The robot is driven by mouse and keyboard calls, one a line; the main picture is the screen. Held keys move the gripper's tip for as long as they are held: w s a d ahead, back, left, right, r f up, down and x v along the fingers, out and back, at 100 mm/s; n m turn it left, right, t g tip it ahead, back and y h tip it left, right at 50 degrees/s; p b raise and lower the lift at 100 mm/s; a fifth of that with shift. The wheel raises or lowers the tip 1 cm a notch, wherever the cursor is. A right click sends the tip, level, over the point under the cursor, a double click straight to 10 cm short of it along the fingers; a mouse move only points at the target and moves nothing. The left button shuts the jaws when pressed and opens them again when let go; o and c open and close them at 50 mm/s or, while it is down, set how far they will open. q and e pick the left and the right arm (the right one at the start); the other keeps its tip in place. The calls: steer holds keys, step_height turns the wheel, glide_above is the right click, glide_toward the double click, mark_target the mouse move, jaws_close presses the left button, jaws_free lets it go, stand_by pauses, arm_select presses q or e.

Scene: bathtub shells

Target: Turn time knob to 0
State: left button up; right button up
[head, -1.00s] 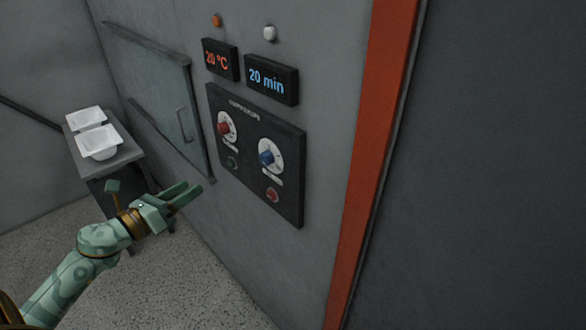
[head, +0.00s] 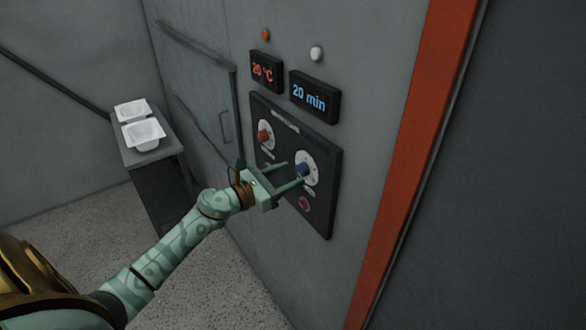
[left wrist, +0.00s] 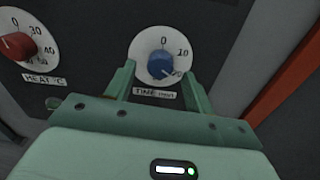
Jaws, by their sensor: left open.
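The blue time knob (head: 303,170) sits on a white dial on the dark control panel (head: 318,215). In the left wrist view the time knob (left wrist: 161,65) has its pointer toward the 20 mark, at the lower right of its dial. The time display (head: 315,97) reads 20 min. My left gripper (head: 289,174) is open, its fingers extended toward the time dial. In the left wrist view the fingers of my left gripper (left wrist: 158,80) stand on either side below the knob, apart from it. My right gripper is not in view.
The red heat knob (head: 264,136) is left of the time knob; its display (head: 262,70) reads 20 °C. A red button (head: 304,204) lies below the time dial. A glass door (head: 205,95) is at left. White tubs (head: 144,134) stand on a small table.

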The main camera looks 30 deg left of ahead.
arm_select(q)
steer(key=shift+x, duration=1.1)
steer(key=shift+c, duration=0.3)
steer(key=c, duration=0.9)
